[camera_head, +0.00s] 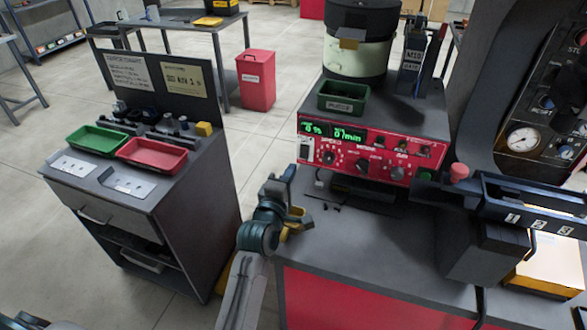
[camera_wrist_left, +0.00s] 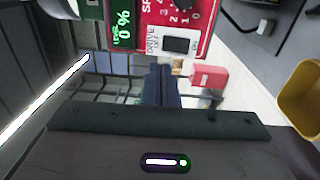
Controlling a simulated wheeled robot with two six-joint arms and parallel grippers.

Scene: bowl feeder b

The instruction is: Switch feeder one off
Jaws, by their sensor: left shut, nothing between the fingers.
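The feeder control panel (camera_head: 372,152) is red, with green lit displays reading 0 % and 0/min and several knobs. A dark rocker switch (camera_head: 304,152) sits at the panel's left end, and it also shows in the left wrist view (camera_wrist_left: 180,45), beside a 0 % display (camera_wrist_left: 122,28). My left gripper (camera_head: 289,172) is just left of the panel's lower left corner. Its fingers (camera_wrist_left: 160,82) are shut and empty, pointing toward the panel side; contact with the switch cannot be told.
The feeder bowl (camera_head: 357,50) and a green tray (camera_head: 343,97) stand above the panel. A numbered dark rack (camera_head: 528,205) juts out at the right. A yellow container (camera_wrist_left: 302,100) lies close to my left gripper. A cart with a red tray (camera_head: 152,153) stands left.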

